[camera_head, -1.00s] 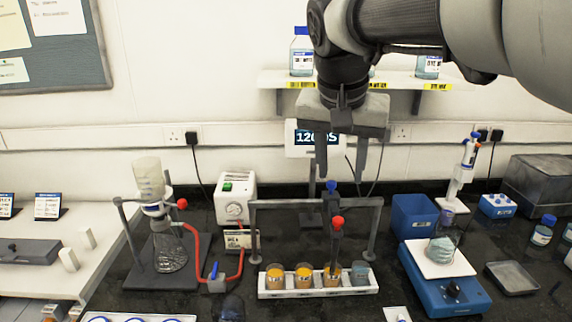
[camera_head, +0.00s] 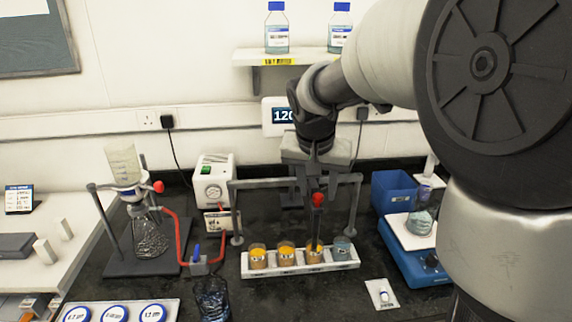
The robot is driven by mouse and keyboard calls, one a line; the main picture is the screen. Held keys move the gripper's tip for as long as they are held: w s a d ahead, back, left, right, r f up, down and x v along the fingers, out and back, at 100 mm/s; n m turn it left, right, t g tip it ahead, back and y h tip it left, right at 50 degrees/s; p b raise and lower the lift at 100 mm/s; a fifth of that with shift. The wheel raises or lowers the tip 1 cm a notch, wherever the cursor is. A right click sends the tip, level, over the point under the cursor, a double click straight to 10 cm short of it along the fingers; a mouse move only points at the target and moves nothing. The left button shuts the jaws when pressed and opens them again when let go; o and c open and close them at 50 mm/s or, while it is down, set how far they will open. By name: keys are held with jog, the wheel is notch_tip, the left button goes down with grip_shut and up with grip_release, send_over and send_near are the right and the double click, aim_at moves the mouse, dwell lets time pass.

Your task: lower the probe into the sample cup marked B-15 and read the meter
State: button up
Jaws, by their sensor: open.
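A white rack (camera_head: 300,269) holds a row of several sample cups. From the left, the first (camera_head: 258,260), second (camera_head: 286,259) and third (camera_head: 314,259) have orange contents; the rightmost (camera_head: 343,251) looks grey-blue. Their labels are too small to read, so I cannot tell which is B-15. The dark probe (camera_head: 316,225) with a red knob hangs from a grey frame (camera_head: 262,184) above the rack. Its lower end is at the third cup; I cannot tell whether it is inside. My gripper (camera_head: 318,182) is open, pointing down above the red knob.
A flask stand with red tubing (camera_head: 172,233) and a white pump box (camera_head: 213,180) stand left. A blue stirrer (camera_head: 412,263) and blue bin (camera_head: 391,189) stand right. A dark glass (camera_head: 211,299) and lidded dishes (camera_head: 115,312) are in front.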

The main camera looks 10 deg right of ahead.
jog(key=shift+w+d+f, duration=0.1)
jog(key=shift+w+f, duration=0.15)
jog(key=shift+f, duration=0.45)
grip_shut()
jog(key=shift+w+r+p, duration=0.1)
jog(key=shift+r+p, duration=1.6)
jog(key=shift+r, duration=1.55)
jog(key=shift+c, duration=0.5)
grip_release()
jog(key=shift+o, duration=0.5)
